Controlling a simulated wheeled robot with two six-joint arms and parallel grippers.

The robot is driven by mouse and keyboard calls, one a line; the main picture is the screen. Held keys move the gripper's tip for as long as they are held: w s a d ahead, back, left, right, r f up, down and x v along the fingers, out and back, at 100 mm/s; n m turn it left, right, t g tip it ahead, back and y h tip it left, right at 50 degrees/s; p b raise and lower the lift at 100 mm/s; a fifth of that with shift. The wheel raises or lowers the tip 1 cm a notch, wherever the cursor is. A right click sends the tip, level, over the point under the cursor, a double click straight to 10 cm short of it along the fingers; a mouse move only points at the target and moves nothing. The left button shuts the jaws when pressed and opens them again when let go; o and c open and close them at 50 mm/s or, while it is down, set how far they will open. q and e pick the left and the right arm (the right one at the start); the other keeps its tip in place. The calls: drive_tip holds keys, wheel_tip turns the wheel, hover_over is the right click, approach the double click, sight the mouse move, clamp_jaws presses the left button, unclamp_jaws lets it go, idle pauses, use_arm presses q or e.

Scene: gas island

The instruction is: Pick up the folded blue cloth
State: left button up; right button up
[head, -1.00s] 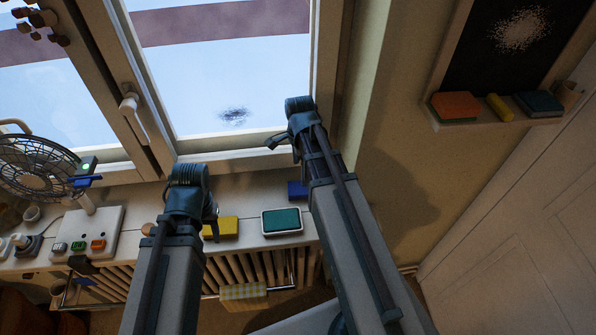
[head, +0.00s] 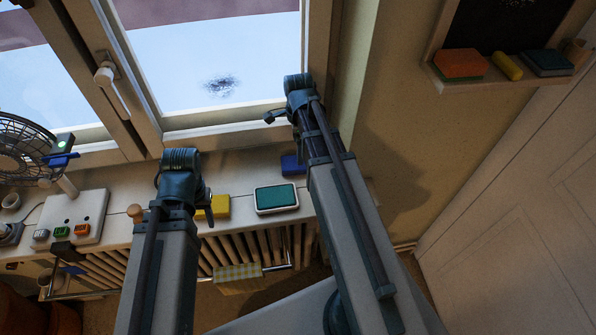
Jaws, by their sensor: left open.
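A small dark blue folded thing (head: 292,165), which looks like the blue cloth, lies on the window sill. My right arm hides its right part. My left gripper (head: 208,206) is over the sill, left of the blue thing and apart from it, beside a yellow block (head: 220,206). It is open, and its fingers are mostly hidden behind the wrist. My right gripper (head: 274,117) is higher, in front of the window frame, above the blue thing in the picture. Its fingers show too little to tell their state.
A teal pad in a white tray (head: 277,210) lies on the sill. A switch panel (head: 85,205) and a fan (head: 22,150) stand at the left. A checkered cloth (head: 238,271) hangs on a rail below. The ledge (head: 500,79) at upper right holds several small things.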

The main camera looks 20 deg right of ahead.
use_arm(q)
drive_tip(key=shift+f+b, duration=3.1)
drive_tip(key=shift+f, duration=0.5)
use_arm(e)
drive_tip(key=shift+w+f, duration=0.2)
drive_tip(key=shift+f, duration=3.45)
drive_tip(key=shift+r, duration=0.1)
use_arm(q)
drive_tip(key=shift+r, duration=0.1)
use_arm(e)
drive_tip(key=c, duration=1.2)
drive_tip(key=shift+o, duration=0.2)
drive_tip(key=shift+r+p, duration=0.9)
drive_tip(key=shift+p, duration=0.05)
wheel_tip(320, 180, up, 2)
drive_tip(key=shift+p, duration=1.05)
use_arm(q)
wheel_tip(320, 180, up, 5)
drive_tip(key=shift+p, duration=0.55)
use_arm(e)
drive_tip(key=a, duration=0.5)
drive_tip(key=s+a, duration=0.1)
drive_tip(key=a, duration=0.4)
drive_tip(key=s+a+r, duration=0.1)
drive_tip(key=a, duration=0.5)
drive_tip(key=shift+r, duration=0.1)
